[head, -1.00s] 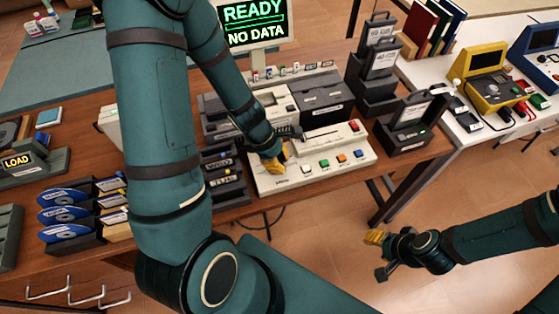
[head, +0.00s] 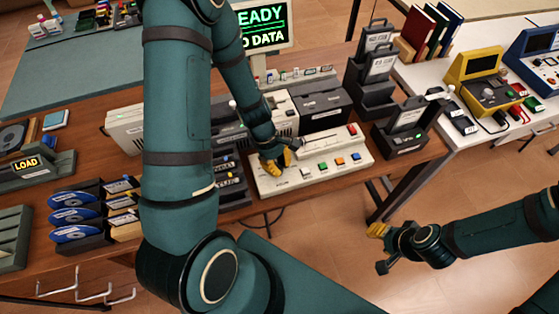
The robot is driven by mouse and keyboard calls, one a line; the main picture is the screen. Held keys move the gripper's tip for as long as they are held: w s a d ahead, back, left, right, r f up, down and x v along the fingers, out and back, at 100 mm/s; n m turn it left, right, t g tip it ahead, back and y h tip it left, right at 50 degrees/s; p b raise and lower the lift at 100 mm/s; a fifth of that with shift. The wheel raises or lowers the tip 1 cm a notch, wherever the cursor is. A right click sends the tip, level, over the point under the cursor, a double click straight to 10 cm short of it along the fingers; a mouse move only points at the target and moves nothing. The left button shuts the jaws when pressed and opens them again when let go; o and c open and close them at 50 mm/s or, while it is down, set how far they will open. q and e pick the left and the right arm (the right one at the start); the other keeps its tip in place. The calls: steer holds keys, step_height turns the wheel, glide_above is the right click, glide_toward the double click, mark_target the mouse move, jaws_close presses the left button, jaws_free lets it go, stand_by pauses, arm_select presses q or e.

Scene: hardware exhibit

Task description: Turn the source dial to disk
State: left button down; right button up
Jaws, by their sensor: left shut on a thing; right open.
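The cream console (head: 330,174) stands at the front edge of the wooden table, with a row of coloured buttons, a slider slot and a red button. My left gripper (head: 273,168), with yellow fingertips, is down on the left part of the console, shut on a small part there. That part, apparently the source dial, is hidden by the fingers and wrist, so its setting cannot be read. The monitor (head: 265,28) behind shows green "READY" over white "NO DATA", partly covered by my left arm. My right gripper (head: 379,246) is open and empty, low over the floor at the right.
Black card holders (head: 378,95) and a black box (head: 405,138) stand right of the console. Disk trays (head: 90,235) and a "LOAD" unit (head: 28,170) are at left. A white table (head: 450,82) holds yellow and blue devices. Floor space around my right gripper is clear.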

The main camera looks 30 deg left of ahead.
arm_select(q)
steer(key=m+g+p, duration=0.1)
steer(key=m, duration=0.1)
steer(key=shift+s+m, duration=0.15)
steer(key=shift+m, duration=0.25)
steer(key=shift+m+g+y+p, duration=0.3)
steer(key=shift+m+g+p, duration=0.1)
steer(key=shift+m, duration=0.5)
steer(key=m, duration=0.2)
steer(key=shift+s+m+g+y, duration=0.15)
steer(key=shift+m+g+y, duration=0.15)
steer(key=shift+g, duration=0.1)
steer(key=shift+a+m+g+y+p, duration=0.15)
steer(key=shift+m+g+y+p, duration=0.3)
steer(key=shift+m, duration=1.15)
steer(key=c, duration=1)
jaws_free()
steer(key=shift+o, duration=0.2)
